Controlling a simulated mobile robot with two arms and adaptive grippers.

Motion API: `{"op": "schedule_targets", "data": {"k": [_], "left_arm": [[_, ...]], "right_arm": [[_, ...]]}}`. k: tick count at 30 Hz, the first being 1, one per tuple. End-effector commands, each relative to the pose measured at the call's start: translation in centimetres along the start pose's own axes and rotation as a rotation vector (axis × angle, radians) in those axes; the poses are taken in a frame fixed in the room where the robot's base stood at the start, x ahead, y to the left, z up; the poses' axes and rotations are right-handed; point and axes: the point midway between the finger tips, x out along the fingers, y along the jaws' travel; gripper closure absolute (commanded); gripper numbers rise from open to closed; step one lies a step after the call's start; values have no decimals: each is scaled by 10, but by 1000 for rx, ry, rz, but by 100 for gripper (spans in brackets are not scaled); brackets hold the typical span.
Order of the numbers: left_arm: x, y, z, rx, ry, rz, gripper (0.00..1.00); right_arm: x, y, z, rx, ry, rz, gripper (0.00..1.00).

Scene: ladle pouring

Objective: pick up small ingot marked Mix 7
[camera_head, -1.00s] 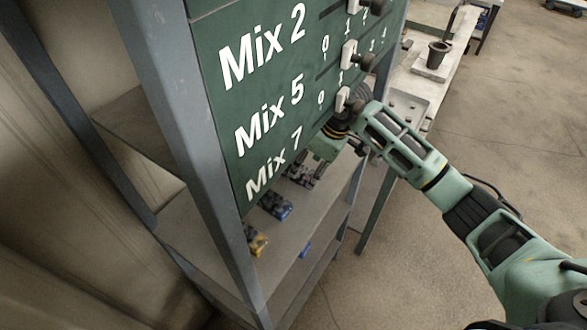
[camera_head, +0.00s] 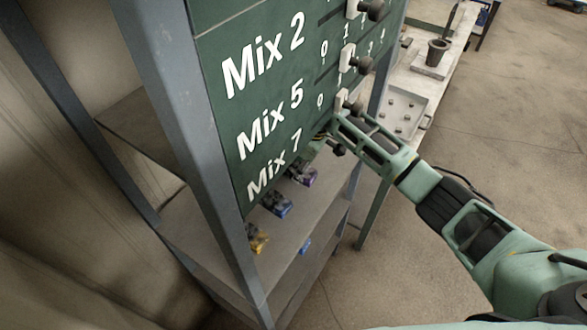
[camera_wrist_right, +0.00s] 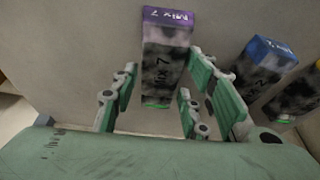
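The small ingot marked Mix 7 (camera_wrist_right: 168,62) is dark and mottled with a purple end; it lies on a grey shelf. It also shows in the head view (camera_head: 304,176), just below the green board. My right gripper (camera_wrist_right: 158,110) is open, with its fingers apart on either side of the ingot's near end. I cannot tell whether they touch it. In the head view the right gripper (camera_head: 318,150) is partly hidden behind the board's lower edge. My left gripper is not in view.
A blue-ended ingot (camera_wrist_right: 262,66) and a yellow-ended ingot (camera_head: 258,239) lie beside it on the shelf (camera_head: 205,238). The green board (camera_head: 225,110) with slider knobs hangs above. A grey post (camera_head: 185,130) stands at left. A bench (camera_head: 405,108) stands behind the arm.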

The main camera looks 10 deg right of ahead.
Motion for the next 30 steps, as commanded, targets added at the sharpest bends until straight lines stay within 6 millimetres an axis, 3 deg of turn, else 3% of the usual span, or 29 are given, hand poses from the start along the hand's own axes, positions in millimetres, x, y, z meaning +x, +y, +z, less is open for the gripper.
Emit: {"op": "schedule_targets", "data": {"k": [13,30], "left_arm": [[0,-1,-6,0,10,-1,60],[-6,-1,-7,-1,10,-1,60]], "right_arm": [[0,0,1,0,-1,1,100],[-6,1,-2,1,2,2,100]]}}
